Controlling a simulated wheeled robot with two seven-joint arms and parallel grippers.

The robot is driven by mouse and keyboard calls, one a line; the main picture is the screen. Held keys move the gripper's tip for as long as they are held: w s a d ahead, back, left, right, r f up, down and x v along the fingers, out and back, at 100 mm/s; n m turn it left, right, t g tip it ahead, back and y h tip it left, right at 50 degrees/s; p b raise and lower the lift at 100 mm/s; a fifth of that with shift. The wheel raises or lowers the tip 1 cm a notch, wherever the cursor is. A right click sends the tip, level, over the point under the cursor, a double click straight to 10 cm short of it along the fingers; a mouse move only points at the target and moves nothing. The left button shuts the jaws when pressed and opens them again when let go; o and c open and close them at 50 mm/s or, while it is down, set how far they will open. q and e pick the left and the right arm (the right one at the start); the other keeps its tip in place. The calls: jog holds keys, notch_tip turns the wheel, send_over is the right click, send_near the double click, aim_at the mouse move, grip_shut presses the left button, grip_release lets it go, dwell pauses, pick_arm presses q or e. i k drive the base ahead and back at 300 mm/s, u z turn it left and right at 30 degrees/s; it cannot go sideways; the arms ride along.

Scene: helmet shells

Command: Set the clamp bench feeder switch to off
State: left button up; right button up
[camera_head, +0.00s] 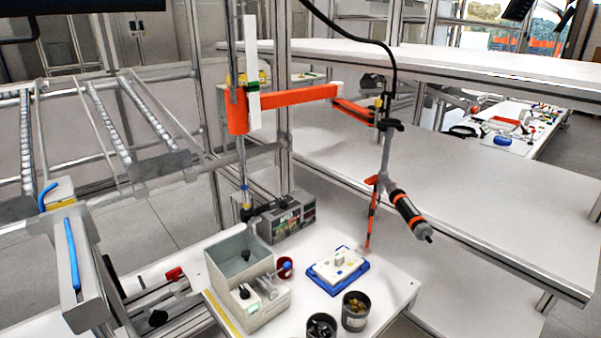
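A light grey box with an open hopper (238,258) stands on the small white bench and appears to be the feeder. On its lower front part is a small dark control with a bit of green (244,291), possibly the switch; its position is too small to tell. Neither of my grippers is in view.
A blue and white fixture (337,268), two dark cups of small parts (355,311) and a red cup (284,267) stand right of the box. A screwdriver (409,214) hangs from an orange arm (290,97) above. Metal roller racks fill the left.

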aim_at(244, 294)
jog(key=u, duration=1.45)
jog(key=k, duration=1.35)
jog(key=z, duration=1.2)
